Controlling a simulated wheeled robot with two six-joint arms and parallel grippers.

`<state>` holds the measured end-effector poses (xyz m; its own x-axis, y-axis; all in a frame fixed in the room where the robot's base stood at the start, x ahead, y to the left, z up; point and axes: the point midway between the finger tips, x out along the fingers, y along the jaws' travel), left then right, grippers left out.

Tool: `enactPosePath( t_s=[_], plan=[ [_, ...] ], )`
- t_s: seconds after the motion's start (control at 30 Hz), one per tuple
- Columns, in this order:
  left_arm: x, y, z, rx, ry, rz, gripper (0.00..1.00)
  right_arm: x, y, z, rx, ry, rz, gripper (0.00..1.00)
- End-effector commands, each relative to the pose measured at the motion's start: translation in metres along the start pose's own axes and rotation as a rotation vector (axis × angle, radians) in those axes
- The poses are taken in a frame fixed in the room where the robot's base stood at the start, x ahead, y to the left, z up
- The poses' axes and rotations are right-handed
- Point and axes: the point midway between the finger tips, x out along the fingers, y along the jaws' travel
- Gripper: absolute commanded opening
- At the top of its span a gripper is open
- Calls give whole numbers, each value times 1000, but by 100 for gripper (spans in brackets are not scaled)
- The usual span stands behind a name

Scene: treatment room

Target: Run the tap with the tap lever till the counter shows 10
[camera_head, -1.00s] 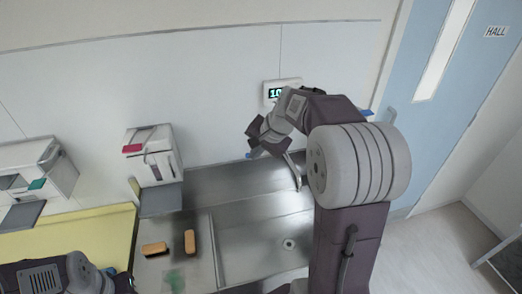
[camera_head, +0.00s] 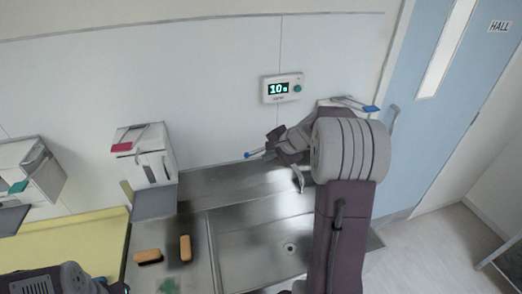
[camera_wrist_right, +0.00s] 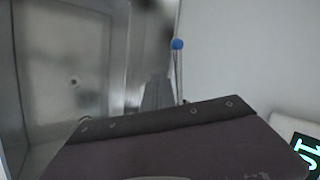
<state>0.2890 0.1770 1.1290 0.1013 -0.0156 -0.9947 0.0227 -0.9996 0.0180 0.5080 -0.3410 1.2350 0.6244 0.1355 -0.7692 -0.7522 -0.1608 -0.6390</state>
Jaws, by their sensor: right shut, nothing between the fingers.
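The counter (camera_head: 283,89) on the wall shows 10 in the head view; its edge also shows in the right wrist view (camera_wrist_right: 306,150). The tap lever (camera_head: 254,153) has a blue tip and points left above the sink's back edge. In the right wrist view its blue tip (camera_wrist_right: 177,44) stands on a thin rod beyond my gripper. The tap spout (camera_head: 299,181) hangs over the steel sink (camera_head: 262,252); I see no water stream. My right gripper (camera_head: 277,143) is shut and empty, just above and right of the lever tip. My left arm is at the bottom left, fingers not discernible.
Two orange-brown blocks (camera_head: 149,256) (camera_head: 185,248) lie on the steel drainboard. A white dispenser (camera_head: 146,166) with a red part hangs on the wall at left. A yellow surface (camera_head: 65,245) lies at left.

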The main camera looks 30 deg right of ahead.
Motion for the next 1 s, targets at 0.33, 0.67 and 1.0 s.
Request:
enactPosePath(
  t_s=[0.33,0.67,1.0],
  plan=[
    [-21,0,-2,0,0,0,36,29,-24,1,0,-1,0,0],
    [-21,0,-2,0,0,0,36,31,-25,0,0,0,-1,0],
    [-24,0,-2,0,0,0,36,47,-40,2,0,-1,-1,0]
  ],
)
